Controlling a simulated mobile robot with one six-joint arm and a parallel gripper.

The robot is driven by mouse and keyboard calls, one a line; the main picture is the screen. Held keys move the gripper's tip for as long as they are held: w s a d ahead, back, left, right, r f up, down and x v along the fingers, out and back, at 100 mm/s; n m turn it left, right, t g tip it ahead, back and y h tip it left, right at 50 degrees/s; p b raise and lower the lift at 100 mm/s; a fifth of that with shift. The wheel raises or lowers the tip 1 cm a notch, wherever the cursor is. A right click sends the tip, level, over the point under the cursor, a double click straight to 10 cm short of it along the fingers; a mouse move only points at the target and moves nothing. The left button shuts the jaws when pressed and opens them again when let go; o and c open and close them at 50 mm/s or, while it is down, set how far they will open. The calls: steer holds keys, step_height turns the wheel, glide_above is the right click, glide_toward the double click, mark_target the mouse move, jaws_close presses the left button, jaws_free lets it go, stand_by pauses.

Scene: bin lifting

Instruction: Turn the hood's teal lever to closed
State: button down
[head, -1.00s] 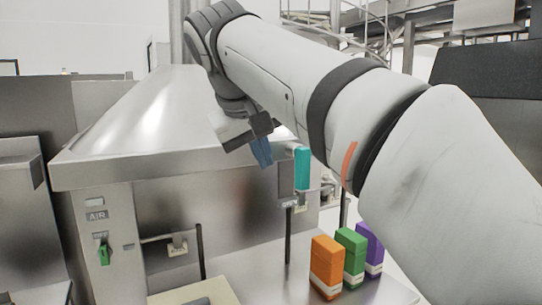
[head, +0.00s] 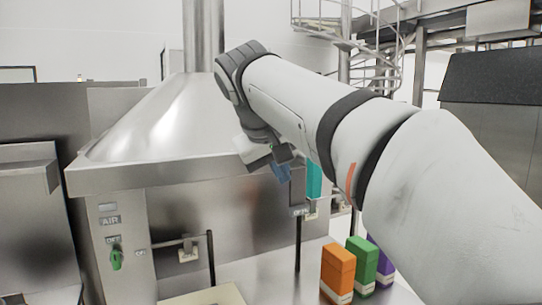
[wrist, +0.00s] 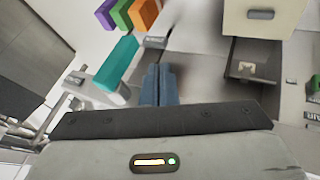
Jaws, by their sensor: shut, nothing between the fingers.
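The teal lever (head: 314,182) is on the right side of the hood (head: 160,130), hanging about upright in the head view, its upper part hidden by my arm. In the wrist view the teal lever (wrist: 118,64) runs slantwise from a grey mount, near a small label (wrist: 155,42). My gripper (head: 283,173) is left of the lever in the head view. In the wrist view its blue fingers (wrist: 158,82) are together and empty, beside the lever with a narrow gap. I cannot tell the depth between them.
Orange (head: 338,272), green (head: 361,258) and purple (head: 380,262) boxes stand on the steel surface below the lever. A green knob (head: 116,258) is on the hood's left panel under an AIR label. Thin dark posts (head: 298,240) rise near the lever.

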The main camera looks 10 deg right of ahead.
mark_target(307, 193)
steer(key=shift+w+d+f+p, duration=0.2)
steer(key=shift+w+d+f, duration=0.25)
steer(key=shift+d, duration=0.35)
steer(key=shift+w+d+f+p, duration=0.15)
steer(key=shift+w+d+f, duration=0.25)
steer(key=shift+d, duration=0.4)
steer(key=shift+w+d+f+p, duration=0.2)
steer(key=shift+w+d+f, duration=0.25)
steer(key=shift+d, duration=0.35)
steer(key=shift+r, duration=0.1)
